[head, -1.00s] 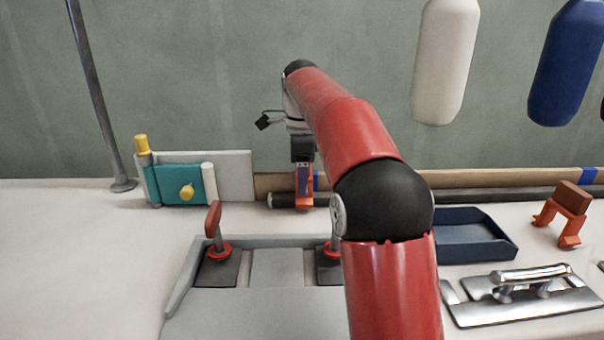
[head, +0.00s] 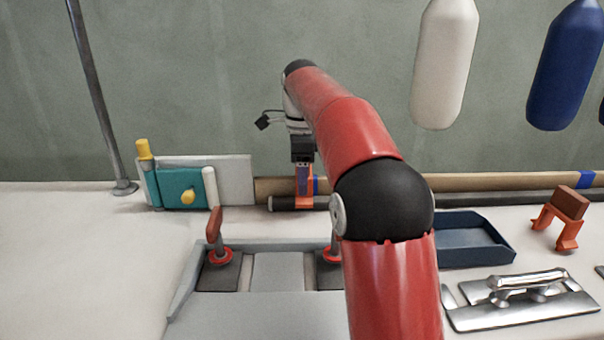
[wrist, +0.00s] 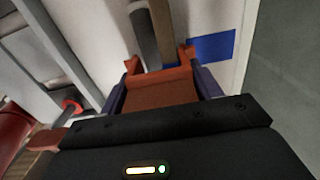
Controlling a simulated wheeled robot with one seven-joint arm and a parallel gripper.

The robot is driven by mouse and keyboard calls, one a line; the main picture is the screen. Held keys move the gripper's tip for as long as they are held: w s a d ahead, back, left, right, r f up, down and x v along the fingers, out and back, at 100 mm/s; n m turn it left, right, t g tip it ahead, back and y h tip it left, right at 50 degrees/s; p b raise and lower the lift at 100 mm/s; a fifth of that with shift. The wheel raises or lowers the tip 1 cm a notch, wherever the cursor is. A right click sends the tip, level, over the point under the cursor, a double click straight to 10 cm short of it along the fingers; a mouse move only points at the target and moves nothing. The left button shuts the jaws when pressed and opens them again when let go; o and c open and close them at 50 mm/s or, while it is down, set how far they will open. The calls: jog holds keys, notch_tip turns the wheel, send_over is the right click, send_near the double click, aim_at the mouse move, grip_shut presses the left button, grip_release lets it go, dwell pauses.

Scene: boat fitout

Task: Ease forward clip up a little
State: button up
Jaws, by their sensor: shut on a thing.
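My gripper (head: 303,180) is shut on an orange clip (head: 304,202) at the back of the bench. In the wrist view the clip's brown top (wrist: 160,93) sits between my two dark purple fingers. The clip's orange legs point down toward a dark-ended rod (head: 285,204) in front of a wooden pole (head: 430,181). I cannot tell whether the legs still touch the rod. A second orange clip with a brown block (head: 560,218) stands free on the bench at the right.
A teal block with yellow knobs (head: 180,188) stands left of my gripper. A grey tray-like frame with red-collared levers (head: 280,270) lies in front. A dark blue tray (head: 470,240) and a metal handled plate (head: 525,300) lie right. White and blue fenders (head: 445,65) hang above.

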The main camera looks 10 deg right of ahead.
jog(key=o, duration=1.3)
jog(key=shift+r, duration=0.15)
